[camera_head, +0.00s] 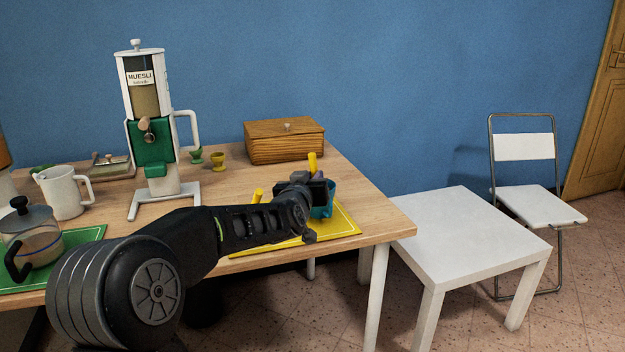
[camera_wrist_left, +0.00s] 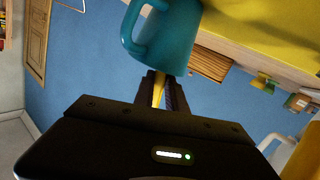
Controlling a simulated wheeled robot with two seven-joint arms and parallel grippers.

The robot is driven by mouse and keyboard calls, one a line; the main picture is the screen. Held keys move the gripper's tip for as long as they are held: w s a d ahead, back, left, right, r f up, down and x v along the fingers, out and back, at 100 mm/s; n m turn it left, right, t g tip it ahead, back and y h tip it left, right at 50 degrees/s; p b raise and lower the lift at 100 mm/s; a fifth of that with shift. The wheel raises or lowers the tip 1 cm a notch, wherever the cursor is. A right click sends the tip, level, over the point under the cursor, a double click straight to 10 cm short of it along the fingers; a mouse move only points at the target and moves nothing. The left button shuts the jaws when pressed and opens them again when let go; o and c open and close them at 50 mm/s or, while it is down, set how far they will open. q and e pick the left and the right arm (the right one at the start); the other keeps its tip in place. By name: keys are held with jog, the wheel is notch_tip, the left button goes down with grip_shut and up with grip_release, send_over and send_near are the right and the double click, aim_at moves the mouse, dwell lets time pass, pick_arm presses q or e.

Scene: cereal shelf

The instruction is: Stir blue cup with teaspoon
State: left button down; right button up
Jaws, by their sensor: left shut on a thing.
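The blue cup (camera_head: 329,205) stands on the yellow mat (camera_head: 343,224) near the right end of the table, partly hidden behind my left gripper (camera_head: 314,188). In the left wrist view the cup (camera_wrist_left: 172,38) appears just beyond the fingertips, with its handle toward the left. My left gripper (camera_wrist_left: 162,90) is shut on the yellow handle of the teaspoon (camera_wrist_left: 157,94). The teaspoon's yellow end (camera_head: 312,161) sticks up above the gripper in the head view. Its lower end is hidden, so I cannot tell whether it is inside the cup. My right gripper is not in view.
Another yellow handle (camera_head: 258,196) shows at the mat's left, behind my arm. A wooden box (camera_head: 284,142), two egg cups and a muesli dispenser (camera_head: 146,100) stand farther back. A white mug (camera_head: 63,192) and glass pot (camera_head: 30,236) are at left. A low white table (camera_head: 470,235) stands right.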

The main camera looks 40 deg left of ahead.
pick_arm(q)
notch_tip(320, 180, up, 8)
jog(key=a+p, duration=0.1)
jog(key=p, duration=0.4)
jog(key=shift+a, duration=0.3)
jog(key=shift+f, duration=0.15)
jog(key=shift+w, duration=0.1)
dwell(0.5)
notch_tip(320, 180, up, 5)
jog(key=p, duration=0.5)
